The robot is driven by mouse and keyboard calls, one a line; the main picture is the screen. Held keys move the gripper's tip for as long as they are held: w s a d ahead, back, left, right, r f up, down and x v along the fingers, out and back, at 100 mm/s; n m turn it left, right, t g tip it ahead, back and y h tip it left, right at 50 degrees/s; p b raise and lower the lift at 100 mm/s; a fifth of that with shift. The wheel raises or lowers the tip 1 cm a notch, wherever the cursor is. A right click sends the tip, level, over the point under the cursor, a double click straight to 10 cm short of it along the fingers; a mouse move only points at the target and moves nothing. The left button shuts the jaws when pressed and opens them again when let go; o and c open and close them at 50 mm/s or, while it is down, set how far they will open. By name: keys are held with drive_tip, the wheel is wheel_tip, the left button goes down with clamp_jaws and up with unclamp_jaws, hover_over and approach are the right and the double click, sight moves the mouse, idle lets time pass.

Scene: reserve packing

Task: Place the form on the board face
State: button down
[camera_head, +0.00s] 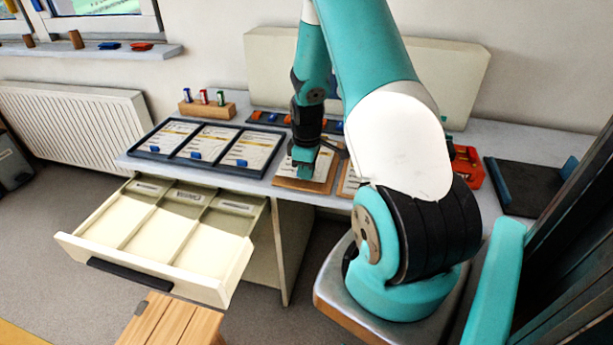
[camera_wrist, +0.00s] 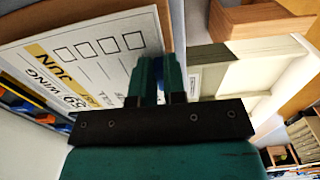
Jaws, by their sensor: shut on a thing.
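The form (camera_wrist: 100,55) is a white sheet with printed lines, check boxes and a yellow band reading JUN. It fills the upper left of the wrist view. A brown board (camera_wrist: 164,28) shows along its edge. In the head view the board (camera_head: 290,184) lies on the table with a white sheet (camera_head: 318,174) over its face. My gripper (camera_head: 303,158) is low over this board, shut on the form; its fingers also show in the wrist view (camera_wrist: 158,75). The fingers hide part of the sheet, and I cannot tell whether it lies flat on the board.
A dark tray (camera_head: 172,155) with several sheets and blue clips lies left of the board. A second board (camera_head: 347,183) is partly behind my arm. An open, divided drawer (camera_head: 160,230) juts out below the table. A wooden block with coloured markers (camera_head: 205,109) stands behind the tray.

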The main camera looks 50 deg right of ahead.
drive_tip(key=shift+f, duration=1.25)
drive_tip(key=shift+f, duration=0.1)
drive_tip(key=c, duration=1.2)
unclamp_jaws()
wheel_tip(320, 180, up, 12)
drive_tip(key=b, duration=0.1)
drive_tip(key=w+a+r+t+y, duration=0.1)
drive_tip(key=a+r, duration=0.3)
drive_tip(key=a, duration=0.5)
drive_tip(key=w+a+r, duration=0.1)
drive_tip(key=a+r, duration=0.3)
drive_tip(key=a, duration=0.5)
drive_tip(key=s+a+r+y, duration=0.1)
drive_tip(key=s+a+r, duration=0.1)
drive_tip(key=s+a, duration=0.3)
drive_tip(key=s+a+r+n+y, duration=0.1)
drive_tip(key=s+a+r, duration=0.1)
drive_tip(key=s+a, duration=0.4)
drive_tip(key=s+a+r+n+g+y, duration=0.1)
drive_tip(key=s+a+r, duration=0.2)
drive_tip(key=s+a, duration=0.3)
drive_tip(key=shift+s+a+r, duration=0.1)
drive_tip(key=shift+a, duration=1.65)
